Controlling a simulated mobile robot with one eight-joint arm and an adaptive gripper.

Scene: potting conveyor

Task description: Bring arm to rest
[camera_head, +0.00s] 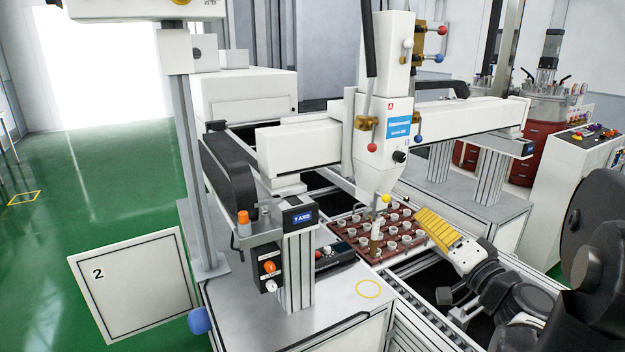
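My arm comes in from the right edge, dark and jointed, and bends down over the conveyor's near right side. My gripper (450,306) is at its end, low in the picture and pointing left. Its two fingertips look apart, with nothing seen between them. It is in front of and to the right of the brown tray (352,238) of small pots, clear of it. A yellow ribbed piece with a white end (437,230) shows between the tray and my arm; I cannot tell whether it touches the arm.
The white gantry machine (382,125) stands over the tray, its nozzle close above the pots. The conveyor rails (418,318) run below my gripper. A control panel (590,135) stands at the right. A white board marked 2 (133,282) and open green floor (100,180) lie left.

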